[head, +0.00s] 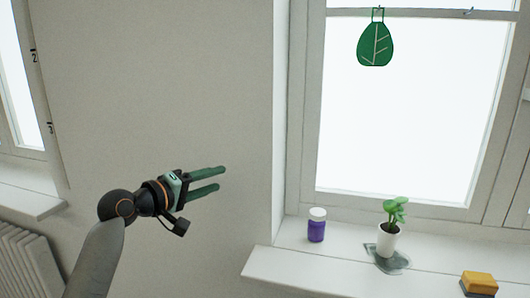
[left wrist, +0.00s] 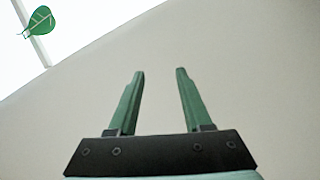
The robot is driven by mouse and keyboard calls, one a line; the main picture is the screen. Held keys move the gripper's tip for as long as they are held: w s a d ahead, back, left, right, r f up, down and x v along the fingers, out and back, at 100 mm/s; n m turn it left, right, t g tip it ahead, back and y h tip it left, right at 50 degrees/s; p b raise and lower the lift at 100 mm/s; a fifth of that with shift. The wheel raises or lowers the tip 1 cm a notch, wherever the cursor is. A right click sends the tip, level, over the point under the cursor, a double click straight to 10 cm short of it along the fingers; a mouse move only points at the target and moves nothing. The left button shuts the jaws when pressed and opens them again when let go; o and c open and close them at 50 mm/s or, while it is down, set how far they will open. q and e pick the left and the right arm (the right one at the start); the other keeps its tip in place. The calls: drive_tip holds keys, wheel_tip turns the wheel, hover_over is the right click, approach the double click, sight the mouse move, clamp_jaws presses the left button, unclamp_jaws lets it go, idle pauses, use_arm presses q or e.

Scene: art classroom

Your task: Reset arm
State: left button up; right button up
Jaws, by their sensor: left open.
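My left gripper (head: 222,179) is raised in front of the bare wall, left of the window, in the head view. Its two green fingers are apart and nothing is between them. They point right, toward the window recess. In the left wrist view the open fingers (left wrist: 160,75) show against the plain wall. My right gripper is in neither view.
A green leaf ornament (head: 375,45) hangs at the window; the left wrist view shows it too (left wrist: 39,21). On the windowsill (head: 290,268) stand a purple jar (head: 316,230), a potted plant (head: 389,240) and a yellow sponge (head: 479,282). A radiator (head: 25,265) is at lower left.

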use_arm(q)
drive_tip(key=s+a+f+m+y, duration=0.15)
drive_tip(key=s+f, duration=0.25)
drive_tip(key=f, duration=0.7)
drive_tip(key=s+f+g+y, duration=0.15)
drive_tip(key=s+f, duration=0.25)
drive_tip(key=f, duration=0.7)
drive_tip(key=s+a+f+m+y, duration=0.15)
drive_tip(key=s+f, duration=0.35)
drive_tip(key=f, duration=0.5)
drive_tip(key=s+f+m+y, duration=0.1)
drive_tip(key=s+f+m, duration=0.1)
drive_tip(key=s+f, duration=0.3)
drive_tip(key=s+a+f+m+g+y, duration=0.1)
drive_tip(key=s+f, duration=0.3)
drive_tip(key=s, duration=0.7)
drive_tip(key=s+f+m+g+y, duration=0.1)
drive_tip(key=s+f+m, duration=0.1)
drive_tip(key=s+f, duration=0.3)
drive_tip(key=s, duration=0.4)
drive_tip(key=shift+a+f+m, duration=0.3)
